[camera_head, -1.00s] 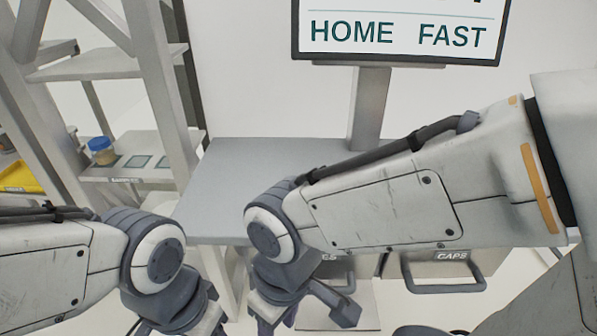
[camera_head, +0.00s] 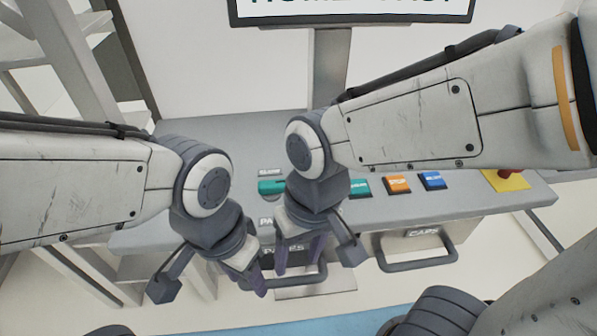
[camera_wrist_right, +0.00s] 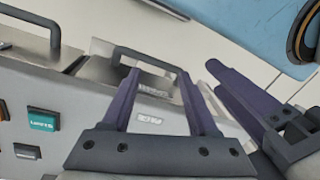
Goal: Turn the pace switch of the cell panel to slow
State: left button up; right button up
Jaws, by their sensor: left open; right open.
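The cell panel (camera_head: 215,128) is a grey sloped console in the head view. A teal switch knob (camera_head: 270,187) sits on it left of my right wrist; the label below it is partly hidden and begins "PA". My right gripper (camera_head: 298,262) is open and empty, pointing down in front of the panel's front face, below the knob. In the right wrist view its two purple fingers (camera_wrist_right: 157,75) are apart with nothing between them. My left gripper (camera_head: 258,284) is open, close beside the right one at the left; its fingers overlap in view.
Teal (camera_head: 360,187), orange (camera_head: 398,184) and blue (camera_head: 432,180) buttons and a red stop button on yellow (camera_head: 508,180) line the panel. Handled drawers, one marked CAPS (camera_head: 420,247), sit below. A screen (camera_head: 350,12) stands behind, its text cut off.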

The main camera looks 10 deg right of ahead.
jog(key=w+r+m+y+p, duration=0.2)
jog(key=w+r+m+p, duration=0.35)
jog(key=w+m, duration=0.65)
jog(key=m+y+p, duration=0.1)
jog(key=m+p, duration=0.2)
jog(key=m, duration=0.7)
send_near(270, 182)
jog(key=x, duration=0.9)
jog(key=shift+f, duration=0.2)
grip_shut()
